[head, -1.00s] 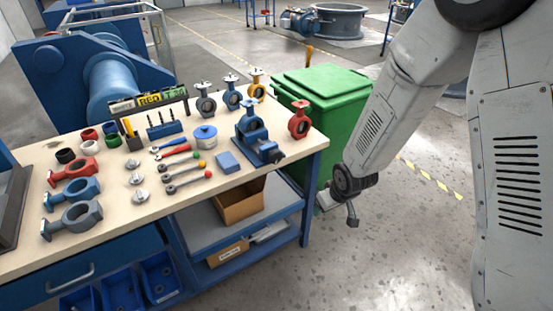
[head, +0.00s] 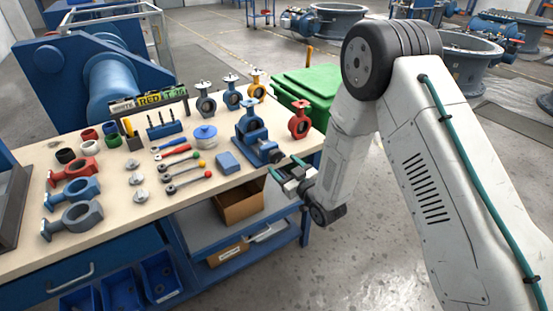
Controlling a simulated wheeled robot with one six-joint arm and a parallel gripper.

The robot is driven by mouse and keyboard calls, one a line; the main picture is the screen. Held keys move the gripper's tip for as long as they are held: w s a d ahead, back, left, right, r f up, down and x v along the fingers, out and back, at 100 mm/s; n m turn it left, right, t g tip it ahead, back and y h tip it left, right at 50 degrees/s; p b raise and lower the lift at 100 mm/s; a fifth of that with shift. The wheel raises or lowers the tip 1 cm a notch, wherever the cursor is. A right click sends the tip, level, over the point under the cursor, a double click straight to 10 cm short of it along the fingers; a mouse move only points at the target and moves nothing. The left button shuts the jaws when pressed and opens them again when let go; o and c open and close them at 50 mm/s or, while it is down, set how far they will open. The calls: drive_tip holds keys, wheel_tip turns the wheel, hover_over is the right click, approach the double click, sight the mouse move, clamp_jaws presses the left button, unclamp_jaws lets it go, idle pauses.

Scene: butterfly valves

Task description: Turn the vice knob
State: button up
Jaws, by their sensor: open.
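A blue vice (head: 256,146) stands near the right front corner of the workbench and holds a blue valve body (head: 250,127). The vice knob seems to be at its front right end (head: 277,156), small and hard to make out. My gripper (head: 283,172) is just in front of the bench's front edge, close to that end of the vice, with its two fingers pointing left toward it. The fingers are apart with nothing between them. I cannot tell whether a finger touches the knob.
The workbench (head: 118,222) holds several valve bodies, wrenches with coloured balls, rings and a blue box (head: 228,163). A red valve body (head: 299,120) stands right of the vice. A green bin (head: 309,87) is behind the bench. A cardboard box (head: 240,204) sits on the lower shelf.

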sight(278, 159)
drive_tip(key=x, duration=0.5)
drive_tip(key=c, duration=1)
drive_tip(key=shift+m, duration=0.5)
drive_tip(key=o, duration=1)
drive_tip(key=v, duration=0.7)
drive_tip(key=shift+s+d, duration=0.2)
drive_tip(key=shift+s, duration=0.05)
